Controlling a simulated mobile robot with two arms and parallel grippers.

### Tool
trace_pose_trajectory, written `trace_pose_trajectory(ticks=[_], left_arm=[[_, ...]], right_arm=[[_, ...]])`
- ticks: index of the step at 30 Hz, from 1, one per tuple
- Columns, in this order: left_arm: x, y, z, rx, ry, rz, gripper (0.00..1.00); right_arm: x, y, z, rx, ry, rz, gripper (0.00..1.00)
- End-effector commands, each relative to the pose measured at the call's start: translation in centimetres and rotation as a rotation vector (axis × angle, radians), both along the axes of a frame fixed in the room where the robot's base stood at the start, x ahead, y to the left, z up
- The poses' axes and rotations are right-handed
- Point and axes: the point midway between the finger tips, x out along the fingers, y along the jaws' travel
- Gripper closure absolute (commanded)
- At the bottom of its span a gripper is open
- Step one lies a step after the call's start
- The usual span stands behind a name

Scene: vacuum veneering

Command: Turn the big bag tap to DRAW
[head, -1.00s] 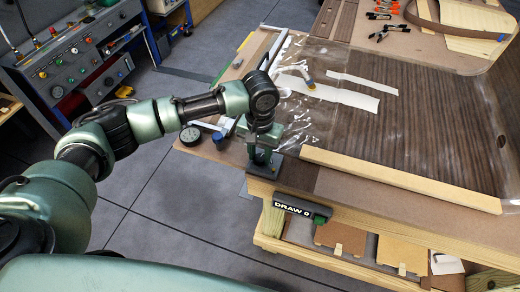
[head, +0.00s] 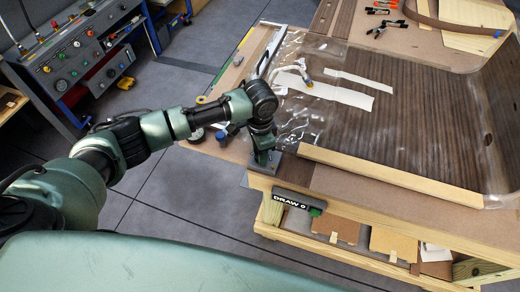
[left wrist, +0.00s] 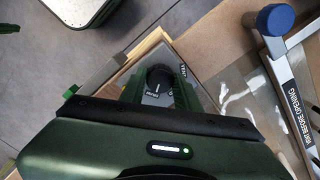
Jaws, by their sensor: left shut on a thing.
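The big bag tap has a round black knob (left wrist: 159,78) on a grey plate with small white lettering at the table corner, in the left wrist view. My left gripper (left wrist: 160,92) has its green fingers on either side of the knob and is shut on it. A dark sign (head: 291,201) reading DRAW 0, with a green end, is on the table's front edge. I cannot read the knob's exact setting. My right gripper is not in view.
A clear bag (head: 303,112) lies on the table over dark veneer (head: 420,115) and pale strips. A wooden batten (head: 385,175) runs along the front. A blue knob (left wrist: 275,19) and a lettered metal bar (left wrist: 292,85) are close to the gripper.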

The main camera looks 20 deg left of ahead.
Motion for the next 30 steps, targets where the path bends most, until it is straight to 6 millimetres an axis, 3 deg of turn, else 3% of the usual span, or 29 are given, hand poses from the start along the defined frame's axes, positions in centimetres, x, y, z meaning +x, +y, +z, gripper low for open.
trace_pose_trajectory(ticks=[20,21,23,30], left_arm=[[0.25,-0.03,0.24,-0.002,-0.007,-0.069,1.00],[0.25,-0.03,0.24,-0.002,-0.007,-0.069,0.65],[0.23,-0.03,0.22,-0.002,-0.007,-0.069,0.49],[0.12,-0.02,0.11,-0.001,-0.003,-0.068,0.46]], right_arm=[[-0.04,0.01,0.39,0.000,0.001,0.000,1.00],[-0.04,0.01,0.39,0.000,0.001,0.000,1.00],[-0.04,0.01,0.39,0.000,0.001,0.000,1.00],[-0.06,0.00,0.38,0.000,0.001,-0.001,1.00]])
